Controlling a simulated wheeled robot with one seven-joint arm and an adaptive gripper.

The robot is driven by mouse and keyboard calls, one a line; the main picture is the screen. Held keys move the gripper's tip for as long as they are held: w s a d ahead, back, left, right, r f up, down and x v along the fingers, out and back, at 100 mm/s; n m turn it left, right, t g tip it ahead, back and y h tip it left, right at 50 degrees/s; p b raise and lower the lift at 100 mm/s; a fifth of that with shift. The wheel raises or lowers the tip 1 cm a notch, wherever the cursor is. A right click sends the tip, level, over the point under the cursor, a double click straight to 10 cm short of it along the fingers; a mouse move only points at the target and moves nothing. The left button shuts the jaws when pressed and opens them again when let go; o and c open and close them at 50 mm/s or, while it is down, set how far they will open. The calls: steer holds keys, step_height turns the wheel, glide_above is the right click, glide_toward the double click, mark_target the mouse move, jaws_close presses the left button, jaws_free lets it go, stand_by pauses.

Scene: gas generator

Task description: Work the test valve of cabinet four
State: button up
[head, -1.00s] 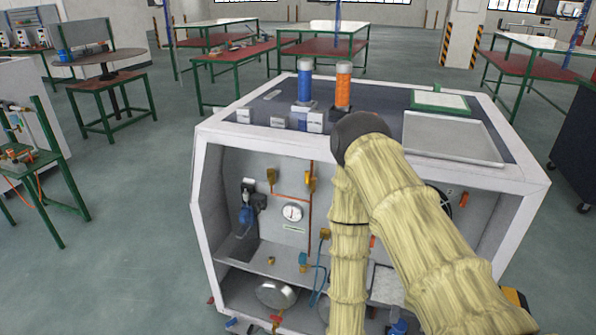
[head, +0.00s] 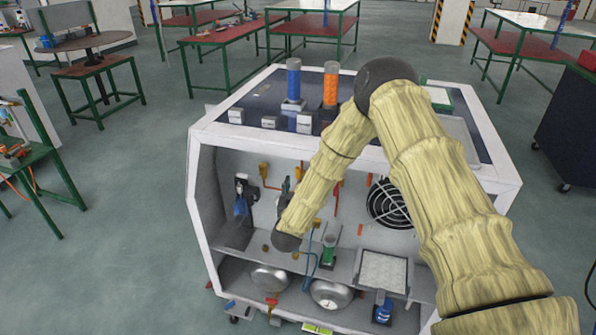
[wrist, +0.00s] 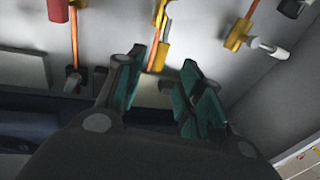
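The white-framed cabinet (head: 207,190) stands open in front of me in the head view. My arm reaches into its upper compartment, and my gripper there is mostly hidden behind my arm. In the wrist view my gripper (wrist: 162,85) is open, with teal pads on both fingers. A yellow valve fitting (wrist: 158,55) on an orange pipe shows just beyond and between the fingertips; I cannot tell if they touch it. Another yellow valve (wrist: 238,34) with a pale handle (wrist: 272,48) is to the right. I cannot tell which valve is the test valve of cabinet four.
A red-tipped fitting (wrist: 58,10) and a dark fitting (wrist: 73,80) are at left in the wrist view. The cabinet top carries a blue cylinder (head: 293,80) and an orange cylinder (head: 331,85). A round black fan grille (head: 388,205) is right of my forearm.

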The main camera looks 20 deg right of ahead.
mark_target(298, 175)
steer(key=p+x, duration=0.2)
steer(key=x, duration=0.5)
steer(key=shift+w+d, duration=0.2)
steer(key=shift+w, duration=0.2)
jaws_close()
